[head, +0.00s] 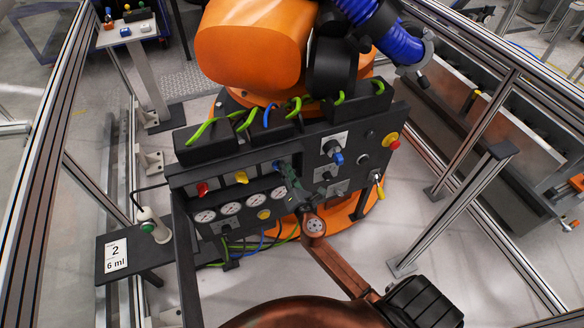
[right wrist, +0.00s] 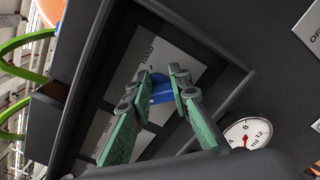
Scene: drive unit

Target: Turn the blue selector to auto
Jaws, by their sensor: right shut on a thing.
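The blue selector (right wrist: 163,90) sits on a light label plate inside a dark recessed box; the plate reads HAND. In the right wrist view my right gripper's green fingers (right wrist: 160,88) are on both sides of its blue handle, shut on it. In the head view my right gripper (head: 281,168) reaches the right end of the row with the red and yellow handles and mostly covers the selector. The AUTO marking is not readable, and the handle's exact setting is hard to tell. My left gripper is not in view.
A red handle (head: 202,188) and a yellow handle (head: 241,177) stand left of my gripper, above several gauges (head: 230,208). Another blue knob (head: 337,158) and a red emergency button (head: 394,145) are on the right panel. The recess's dark rim (right wrist: 232,92) is close to my fingers.

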